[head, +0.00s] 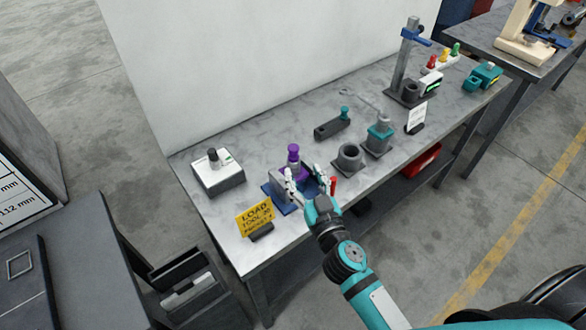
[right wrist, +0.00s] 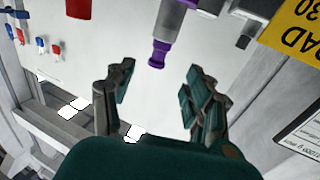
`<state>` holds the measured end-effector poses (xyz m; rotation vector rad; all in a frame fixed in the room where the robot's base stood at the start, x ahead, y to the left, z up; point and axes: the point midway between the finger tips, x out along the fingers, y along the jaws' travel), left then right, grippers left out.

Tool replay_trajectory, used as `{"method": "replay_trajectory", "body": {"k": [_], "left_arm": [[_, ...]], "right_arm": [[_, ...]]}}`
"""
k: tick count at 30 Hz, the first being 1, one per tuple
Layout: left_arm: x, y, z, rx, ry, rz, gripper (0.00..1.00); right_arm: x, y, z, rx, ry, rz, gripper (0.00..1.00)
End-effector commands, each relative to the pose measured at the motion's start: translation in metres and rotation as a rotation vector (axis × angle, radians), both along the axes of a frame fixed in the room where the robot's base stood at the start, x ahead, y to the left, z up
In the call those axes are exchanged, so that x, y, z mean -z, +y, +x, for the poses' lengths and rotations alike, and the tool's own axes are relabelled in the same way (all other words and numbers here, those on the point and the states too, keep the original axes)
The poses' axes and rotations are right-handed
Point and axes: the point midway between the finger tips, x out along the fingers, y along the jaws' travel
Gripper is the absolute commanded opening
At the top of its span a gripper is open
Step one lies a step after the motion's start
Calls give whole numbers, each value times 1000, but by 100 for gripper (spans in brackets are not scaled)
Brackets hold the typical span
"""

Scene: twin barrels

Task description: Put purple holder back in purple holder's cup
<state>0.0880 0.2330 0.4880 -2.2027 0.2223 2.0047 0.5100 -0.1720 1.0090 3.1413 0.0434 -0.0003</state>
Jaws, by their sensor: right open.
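My right gripper (head: 306,188) is open, on the near side of the holder, and partly covers the fixture. In the right wrist view a grey shaft with a purple end (right wrist: 158,52) points down toward the gap between my open fingers (right wrist: 153,85); nothing is between them. A dark round cup (head: 350,158) stands empty to the right of the fixture. I cannot see a purple mark on it. My left gripper is not in view.
A teal holder (head: 379,134) sits in another cup beside the empty one. A yellow sign (head: 254,218) stands at the bench's front edge, left of my gripper. A white-topped box (head: 217,167) is at the left end. A dark block (head: 332,129) lies behind the cups.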

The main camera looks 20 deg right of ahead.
Motion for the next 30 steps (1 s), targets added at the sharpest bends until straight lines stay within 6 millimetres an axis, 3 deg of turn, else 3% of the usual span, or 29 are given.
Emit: {"method": "replay_trajectory", "body": {"k": [3,10,18,27,30], "left_arm": [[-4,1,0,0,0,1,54],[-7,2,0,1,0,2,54],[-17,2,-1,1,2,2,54],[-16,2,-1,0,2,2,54],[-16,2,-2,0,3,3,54]], "right_arm": [[-1,1,17,0,-1,2,54],[0,1,33,0,-1,2,54],[2,0,71,0,0,2,54],[4,0,77,-1,1,0,54],[4,0,77,-1,1,0,44]]}}
